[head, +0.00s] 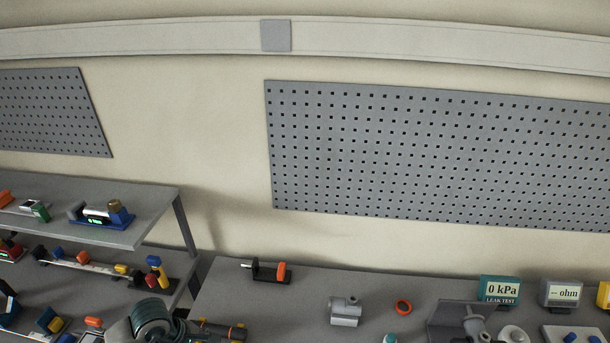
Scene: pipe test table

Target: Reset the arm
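The view looks mostly at the wall, with the grey work table (240,300) along the bottom edge. A grey cylindrical part (474,324) by a grey bracket is cut off at the bottom.
A leak test display (499,289) reads 0 kPa beside an ohm display (561,292). A shelf unit (150,205) with small tools stands at left. A large pegboard (440,155) on the wall is empty.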

